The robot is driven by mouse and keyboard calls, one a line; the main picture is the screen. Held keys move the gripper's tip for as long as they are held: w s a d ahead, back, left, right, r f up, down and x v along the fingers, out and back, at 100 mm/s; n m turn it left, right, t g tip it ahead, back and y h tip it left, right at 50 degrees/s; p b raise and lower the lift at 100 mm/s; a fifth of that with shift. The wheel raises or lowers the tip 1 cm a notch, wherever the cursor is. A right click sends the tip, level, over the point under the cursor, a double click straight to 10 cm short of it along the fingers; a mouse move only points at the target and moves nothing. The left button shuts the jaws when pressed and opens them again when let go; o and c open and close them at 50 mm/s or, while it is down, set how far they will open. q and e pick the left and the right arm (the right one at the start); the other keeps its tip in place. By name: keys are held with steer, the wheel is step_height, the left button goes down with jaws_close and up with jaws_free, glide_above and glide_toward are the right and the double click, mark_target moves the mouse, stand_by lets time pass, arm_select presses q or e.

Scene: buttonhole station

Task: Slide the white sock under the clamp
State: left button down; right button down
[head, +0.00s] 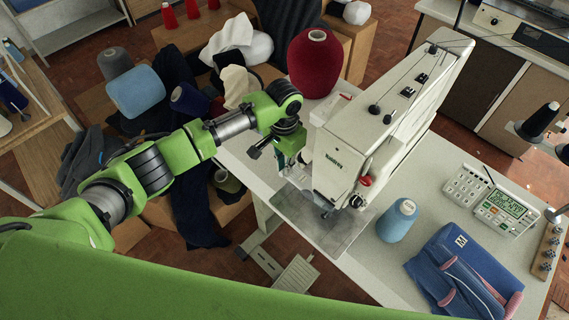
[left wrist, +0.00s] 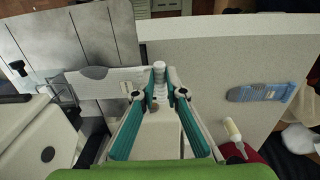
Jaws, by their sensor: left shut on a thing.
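The white sock (left wrist: 115,82) has a grey patch and extends left from my left gripper (left wrist: 160,78) in the left wrist view. The teal fingers are shut on its right end. In the head view my left gripper (head: 287,160) is just left of the sewing machine (head: 375,120), and the sock is mostly hidden. The clamp area (head: 326,209) is under the machine head. My right gripper is not in view.
A red yarn cone (head: 315,62) stands behind the gripper. A blue cone (head: 397,220) and folded denim (head: 465,270) sit right of the machine.

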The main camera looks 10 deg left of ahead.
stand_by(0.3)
arm_select(q)
steer(key=c, duration=2)
jaws_free()
step_height(320, 180, up, 12)
